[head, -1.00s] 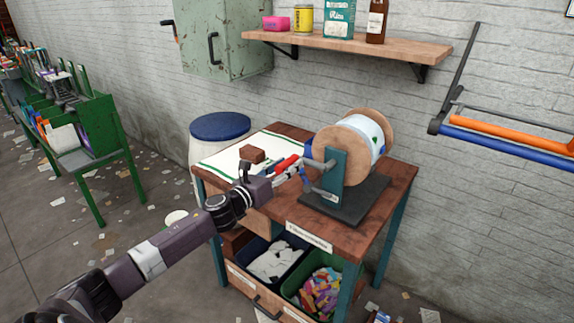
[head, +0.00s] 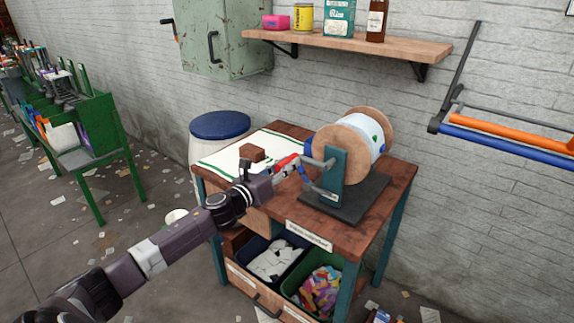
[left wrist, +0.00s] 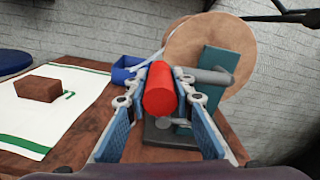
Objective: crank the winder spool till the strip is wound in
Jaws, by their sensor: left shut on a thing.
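The winder spool (head: 360,138) has wooden end discs and a pale wound middle with small green and blue marks. It stands on a teal upright (head: 333,172) over a dark base plate (head: 347,205) on the wooden table. My left gripper (head: 290,167) is shut on the red crank handle (head: 288,161), left of the spool. In the left wrist view the red handle (left wrist: 160,90) lies between the fingers, end towards the camera. A loose strip end cannot be made out. My right gripper is not in view.
A white cloth with green stripes (head: 228,158) and a brown block (head: 252,153) lie on the table's left part. Bins of white pieces (head: 274,258) and coloured pieces (head: 322,287) sit below. A blue-lidded drum (head: 220,126) stands behind left; a shelf (head: 350,44) hangs above.

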